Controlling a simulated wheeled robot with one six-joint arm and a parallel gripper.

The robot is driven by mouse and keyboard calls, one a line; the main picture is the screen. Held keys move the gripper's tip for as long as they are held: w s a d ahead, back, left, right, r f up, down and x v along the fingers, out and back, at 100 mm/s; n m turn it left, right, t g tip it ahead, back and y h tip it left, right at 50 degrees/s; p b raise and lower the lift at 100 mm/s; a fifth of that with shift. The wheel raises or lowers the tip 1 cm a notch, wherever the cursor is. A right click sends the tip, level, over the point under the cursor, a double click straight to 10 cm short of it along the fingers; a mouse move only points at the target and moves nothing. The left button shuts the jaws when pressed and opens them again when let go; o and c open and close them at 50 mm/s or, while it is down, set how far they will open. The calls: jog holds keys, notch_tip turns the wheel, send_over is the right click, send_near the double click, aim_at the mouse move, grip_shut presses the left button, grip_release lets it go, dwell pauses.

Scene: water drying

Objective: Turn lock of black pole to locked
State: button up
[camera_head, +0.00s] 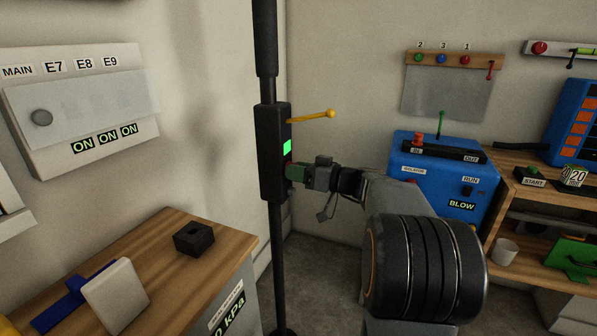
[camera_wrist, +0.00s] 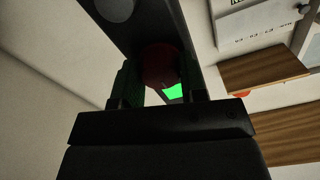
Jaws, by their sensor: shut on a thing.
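The black pole (camera_head: 277,262) stands upright left of centre in the head view, with a thicker black box (camera_head: 270,150) on it. A green patch (camera_head: 287,148) shows on the box, and a yellow lever (camera_head: 312,116) sticks out to the right above it. My gripper (camera_head: 292,172) is at the box's right side, below the green patch. In the wrist view my gripper (camera_wrist: 158,85) has its two green-padded fingers on either side of a red round knob (camera_wrist: 160,65) on the box, shut on it. The green patch (camera_wrist: 174,92) shows partly behind a finger.
A wooden-topped cabinet (camera_head: 225,238) with a small black block (camera_head: 194,238) stands at the left. A blue machine (camera_head: 440,170) stands behind my arm at the right, beside a wooden shelf (camera_head: 520,165). A white panel (camera_head: 75,110) hangs on the left wall.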

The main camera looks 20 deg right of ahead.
jog(key=shift+c, duration=1.4)
jog(key=shift+m+p, duration=2.25)
jog(key=shift+m, duration=6.75)
jog(key=o, duration=0.9)
